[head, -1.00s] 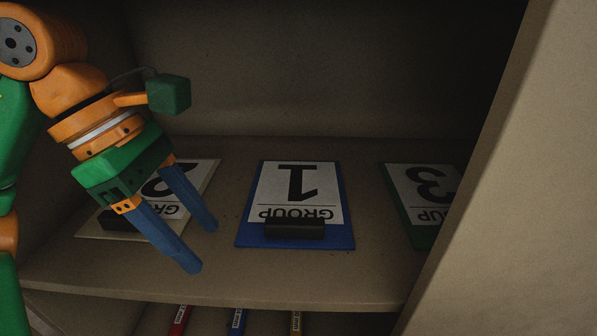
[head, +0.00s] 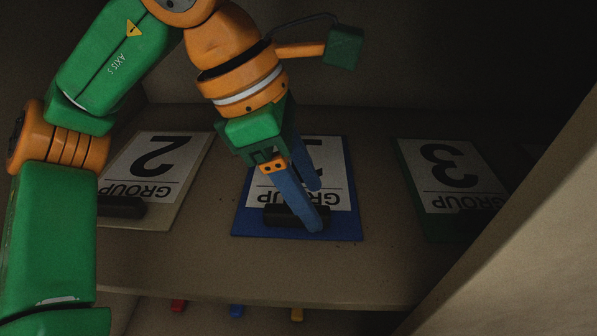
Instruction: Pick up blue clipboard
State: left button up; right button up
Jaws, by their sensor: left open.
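The blue clipboard (head: 247,222) lies flat on the shelf in the middle of the head view. It bears a white sheet marked "1 GROUP", upside down to me, and a black clip (head: 276,215) at its near edge. My left gripper (head: 316,210) is open, with its blue fingers pointing down over the clipboard's clip and sheet. The fingers hide part of the sheet and clip. I cannot tell whether they touch the clipboard. My right gripper is not in view.
A cream clipboard (head: 189,187) marked "2" lies to the left, partly behind my left arm. A green clipboard (head: 432,222) marked "3" lies to the right. The shelf (head: 250,275) is bare in front. A beige side panel (head: 520,250) stands at the right. Coloured items (head: 237,310) show below.

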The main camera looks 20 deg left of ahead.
pick_arm(q)
jog(key=x, duration=0.2)
jog(key=shift+d+f, duration=0.2)
jog(key=shift+f, duration=0.2)
jog(key=shift+a, duration=0.15)
jog(key=c, duration=0.9)
grip_shut()
jog(key=shift+r, duration=0.1)
